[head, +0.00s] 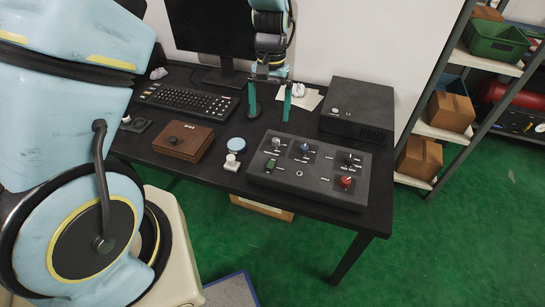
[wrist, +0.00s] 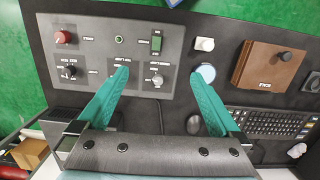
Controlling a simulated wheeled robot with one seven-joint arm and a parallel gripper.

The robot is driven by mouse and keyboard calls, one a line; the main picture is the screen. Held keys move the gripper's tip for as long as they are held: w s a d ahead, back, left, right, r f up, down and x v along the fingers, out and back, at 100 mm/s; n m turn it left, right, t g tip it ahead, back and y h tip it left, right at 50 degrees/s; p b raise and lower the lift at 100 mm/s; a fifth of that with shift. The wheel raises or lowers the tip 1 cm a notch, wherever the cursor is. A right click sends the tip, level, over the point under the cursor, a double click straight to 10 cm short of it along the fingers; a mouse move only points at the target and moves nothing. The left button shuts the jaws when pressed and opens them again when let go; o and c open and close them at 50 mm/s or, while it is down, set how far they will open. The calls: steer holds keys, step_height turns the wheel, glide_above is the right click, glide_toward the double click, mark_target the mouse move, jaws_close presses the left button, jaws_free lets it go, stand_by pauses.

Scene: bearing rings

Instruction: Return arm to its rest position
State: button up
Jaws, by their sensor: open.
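My gripper (head: 269,100) is in the upper middle of the head view, pointing down above the back of the black desk. Its two teal fingers are apart with nothing between them. In the wrist view my gripper (wrist: 160,92) also shows open and empty, with the fingers spread over the desk. The grey control panel (head: 260,177) with several knobs lies on the desk in front of the gripper. In the wrist view the left finger overlaps the panel (wrist: 100,75).
A keyboard (head: 188,101), a monitor (head: 212,30), a brown wooden box (head: 184,141), a blue-topped round piece (head: 236,145), a white knob (head: 231,162) and a dark box (head: 357,108) stand on the desk (head: 330,215). Shelves with bins (head: 495,42) stand at right.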

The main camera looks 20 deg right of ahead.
step_height(320, 180, down, 10)
steer(key=s+b, duration=0.1)
steer(key=b, duration=0.6)
steer(key=shift+s+f, duration=0.15)
steer(key=shift+s, duration=0.05)
stand_by(0.4)
